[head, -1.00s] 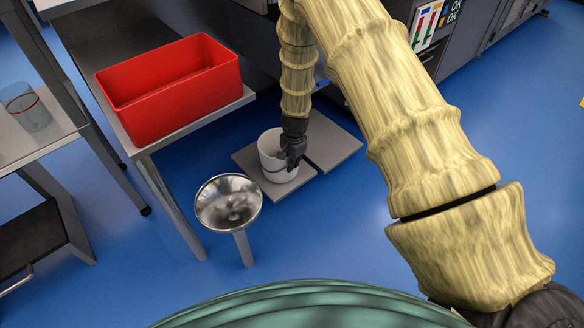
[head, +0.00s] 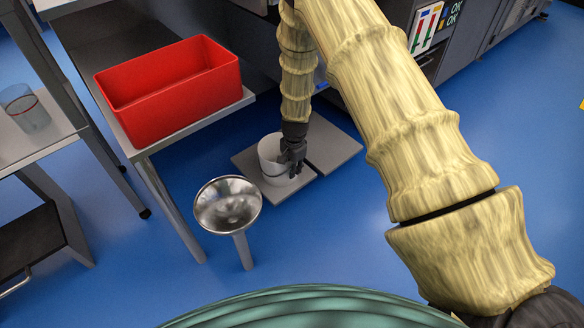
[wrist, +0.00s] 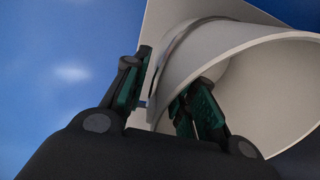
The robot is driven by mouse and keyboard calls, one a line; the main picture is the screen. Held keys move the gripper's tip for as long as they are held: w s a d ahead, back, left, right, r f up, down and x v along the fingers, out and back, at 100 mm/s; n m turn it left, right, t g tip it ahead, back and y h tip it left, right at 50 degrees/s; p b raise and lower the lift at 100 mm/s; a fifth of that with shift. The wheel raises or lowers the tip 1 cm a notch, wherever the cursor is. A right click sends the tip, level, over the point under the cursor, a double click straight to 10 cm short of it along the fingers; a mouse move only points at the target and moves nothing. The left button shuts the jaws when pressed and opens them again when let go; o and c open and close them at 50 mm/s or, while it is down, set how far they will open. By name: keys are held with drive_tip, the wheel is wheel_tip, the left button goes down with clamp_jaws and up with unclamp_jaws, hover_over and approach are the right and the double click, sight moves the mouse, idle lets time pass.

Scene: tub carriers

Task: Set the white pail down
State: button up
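The white pail (head: 270,164) stands upright on the left grey plate (head: 276,192) low on the floor. My gripper (head: 292,170) is at its right-hand side, pointing down at the rim. In the wrist view, my gripper (wrist: 165,105) straddles the wall of the pail (wrist: 235,55), with one finger outside and one inside. The fingers look spread, with gaps between the pads and the wall. My gripper hides part of the pail's right side in the head view.
A second grey plate (head: 333,148) lies bare to the right. A metal bowl on a post (head: 228,205) stands in front of the pail. A red tub (head: 170,95) sits on a bench (head: 200,122) at left. Blue floor (head: 330,235) is open in front.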

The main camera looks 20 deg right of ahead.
wheel_tip(320, 180, up, 12)
drive_tip(key=p, duration=0.6)
drive_tip(key=s+f+n, duration=0.2)
drive_tip(key=s+f, duration=0.2)
drive_tip(key=s, duration=0.3)
drive_tip(key=s+d+f+n+h, duration=0.1)
drive_tip(key=s+f+n, duration=0.15)
drive_tip(key=s, duration=0.35)
drive_tip(key=s+f+n, duration=0.1)
drive_tip(key=s+f, duration=0.4)
drive_tip(key=s, duration=0.2)
drive_tip(key=s+a+n, duration=0.2)
drive_tip(key=s+n, duration=0.2)
drive_tip(key=s, duration=0.7)
drive_tip(key=s+a+n, duration=0.2)
drive_tip(key=s+n, duration=0.2)
drive_tip(key=s, duration=0.8)
drive_tip(key=shift+s+f+g+y, duration=0.3)
drive_tip(key=shift+g+y, duration=0.1)
drive_tip(key=shift+r, duration=0.15)
wheel_tip(320, 180, up, 34)
drive_tip(key=p, duration=3.3)
drive_tip(key=shift+p, duration=0.4)
